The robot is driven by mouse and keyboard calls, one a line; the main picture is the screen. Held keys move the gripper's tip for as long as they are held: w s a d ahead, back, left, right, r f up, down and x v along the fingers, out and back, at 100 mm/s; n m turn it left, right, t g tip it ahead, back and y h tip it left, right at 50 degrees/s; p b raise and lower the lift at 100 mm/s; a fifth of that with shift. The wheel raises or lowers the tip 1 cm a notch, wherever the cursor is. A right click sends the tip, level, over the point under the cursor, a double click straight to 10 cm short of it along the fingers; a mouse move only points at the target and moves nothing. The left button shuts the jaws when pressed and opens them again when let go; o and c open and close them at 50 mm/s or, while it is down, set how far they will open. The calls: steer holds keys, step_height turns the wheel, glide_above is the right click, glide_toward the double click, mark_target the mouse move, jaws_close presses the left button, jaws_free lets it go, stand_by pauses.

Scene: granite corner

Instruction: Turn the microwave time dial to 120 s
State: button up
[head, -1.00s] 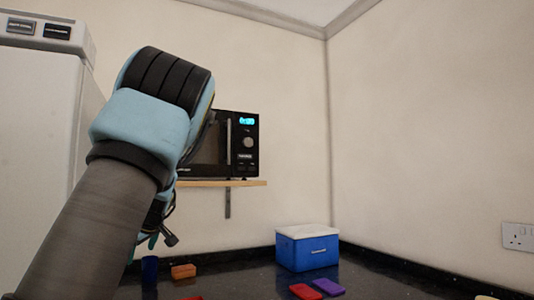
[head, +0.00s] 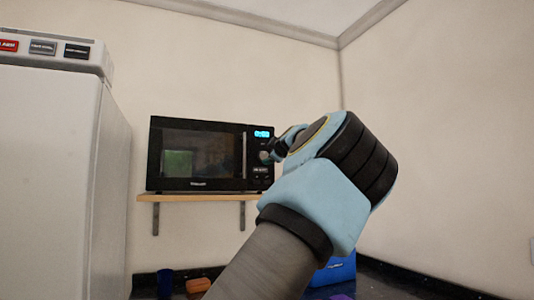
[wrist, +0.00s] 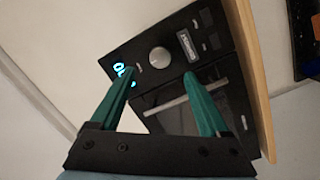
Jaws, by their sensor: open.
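The black microwave (head: 200,154) sits on a wooden wall shelf (head: 195,198), its door shut. Its time dial (wrist: 160,58) is a round silver-grey knob on the control panel, below a lit cyan display (head: 262,133) whose digits are too small to read surely. In the head view the dial (head: 265,155) is partly visible beside the arm. My gripper (wrist: 160,82) is open and empty, with teal fingers pointing at the panel. In the wrist view the dial appears between and just beyond the fingertips, apart from them. The gripper is partly hidden behind my wrist in the head view.
A white appliance (head: 45,170) with labelled buttons stands at the left. Below the shelf are a dark blue cup (head: 164,283), an orange-brown block (head: 198,286) and a blue cooler (head: 335,271), partly covered by my arm. The wall right of the microwave is clear.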

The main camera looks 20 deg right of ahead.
mark_target(264, 156)
steer(key=w+p, duration=0.2)
steer(key=w, duration=0.1)
steer(key=w+p, duration=0.2)
steer(key=w, duration=0.1)
steer(key=shift+w+r, duration=0.2)
steer(key=shift+w, duration=0.2)
steer(key=shift+w+a+f, duration=0.1)
steer(key=shift+w+f, duration=0.1)
steer(key=shift+w, duration=0.35)
steer(key=shift+c, duration=0.3)
jaws_close()
